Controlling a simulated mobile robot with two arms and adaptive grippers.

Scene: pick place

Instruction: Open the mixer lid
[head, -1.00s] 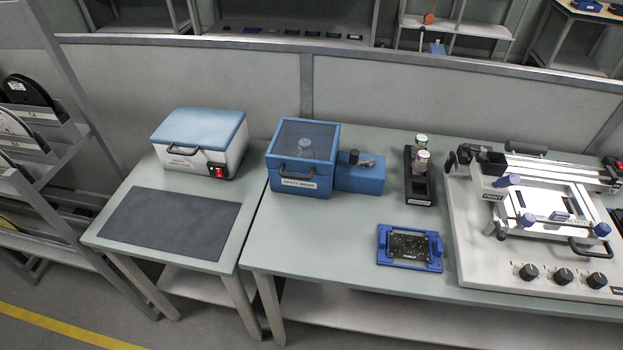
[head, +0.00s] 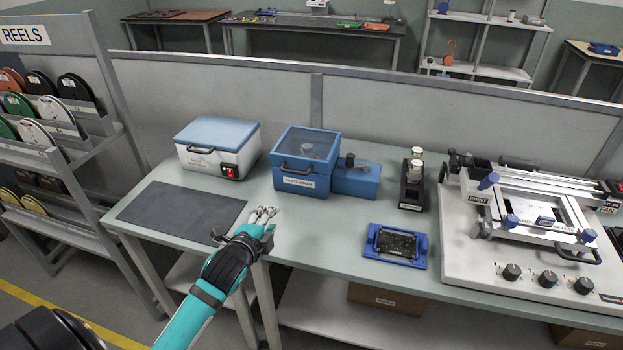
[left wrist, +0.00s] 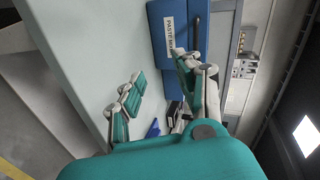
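The blue paste mixer (head: 300,187) stands on the table with its see-through lid (head: 310,144) down. A dark handle (head: 296,174) is on its front, and a container shows through the lid. In the left wrist view the mixer (left wrist: 159,38) is at the top, with its label and part of the handle visible. My left gripper (head: 263,213) is in front and to the left of the mixer, apart from it, over the table's front edge. In the left wrist view my left gripper (left wrist: 160,82) has its fingers spread, with nothing between them. My right gripper is not in view.
A white box with a blue lid (head: 205,160) and a dark mat (head: 182,214) are on the left. A black holder with jars (head: 411,190), a blue framed board (head: 396,261) and a large printer (head: 465,245) are on the right. Table in front of the mixer is clear.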

